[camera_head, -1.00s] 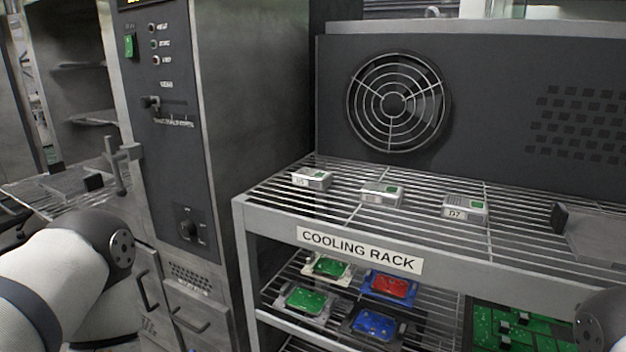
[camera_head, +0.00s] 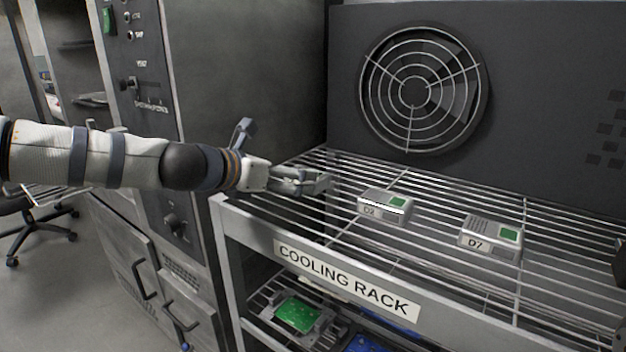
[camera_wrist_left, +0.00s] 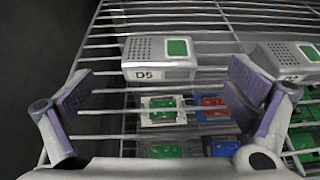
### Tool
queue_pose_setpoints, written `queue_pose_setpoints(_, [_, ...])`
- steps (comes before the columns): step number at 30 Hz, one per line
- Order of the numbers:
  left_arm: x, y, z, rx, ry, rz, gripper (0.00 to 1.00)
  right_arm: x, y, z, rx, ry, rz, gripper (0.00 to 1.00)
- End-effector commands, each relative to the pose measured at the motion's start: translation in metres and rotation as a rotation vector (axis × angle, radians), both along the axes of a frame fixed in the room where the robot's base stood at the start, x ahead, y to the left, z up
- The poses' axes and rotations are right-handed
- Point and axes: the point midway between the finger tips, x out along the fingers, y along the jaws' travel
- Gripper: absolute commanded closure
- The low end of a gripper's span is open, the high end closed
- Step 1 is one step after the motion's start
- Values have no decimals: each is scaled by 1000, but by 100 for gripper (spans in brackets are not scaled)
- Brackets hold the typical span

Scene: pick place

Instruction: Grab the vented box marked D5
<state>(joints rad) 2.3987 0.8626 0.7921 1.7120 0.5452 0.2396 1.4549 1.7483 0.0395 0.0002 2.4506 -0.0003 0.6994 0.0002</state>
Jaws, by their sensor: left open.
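The vented box marked D5 (camera_wrist_left: 160,60) sits on the wire shelf in the left wrist view, with a vented grey top and a green square. My left gripper (camera_wrist_left: 168,100) is open, its two purple-padded fingers spread wide, with the box ahead of them and roughly centred between. In the head view my left gripper (camera_head: 308,183) is over the left end of the shelf and hides the D5 box. The box marked D2 (camera_head: 384,206) stands to the right of the gripper. The box marked D7 (camera_head: 490,238) is farther right. My right gripper is not in view.
The cooling rack's wire shelf (camera_head: 440,222) has a raised front edge with a label (camera_head: 345,279). A dark panel with a round fan (camera_head: 415,90) stands behind. A dark cabinet (camera_head: 250,75) borders the left side. Green and red boards (camera_wrist_left: 162,108) lie below the shelf.

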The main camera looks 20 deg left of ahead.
Motion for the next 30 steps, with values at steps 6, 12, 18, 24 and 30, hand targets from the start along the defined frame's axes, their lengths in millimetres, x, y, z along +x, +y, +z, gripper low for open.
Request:
queue_pose_setpoints(6, [28, -11, -15, 4, 3, -1, 2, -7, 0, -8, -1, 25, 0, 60])
queue_pose_setpoints(12, [60, -24, -27, 4, 4, -2, 2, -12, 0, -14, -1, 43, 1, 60])
queue_pose_setpoints(18, [65, -26, -25, 3, 0, -2, 2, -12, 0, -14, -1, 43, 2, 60])
queue_pose_setpoints(24, [65, -26, -25, 4, 0, -2, 29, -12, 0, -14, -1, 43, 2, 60])
queue_pose_setpoints(30, [65, -26, -25, 3, -1, -2, 57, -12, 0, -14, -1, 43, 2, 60])
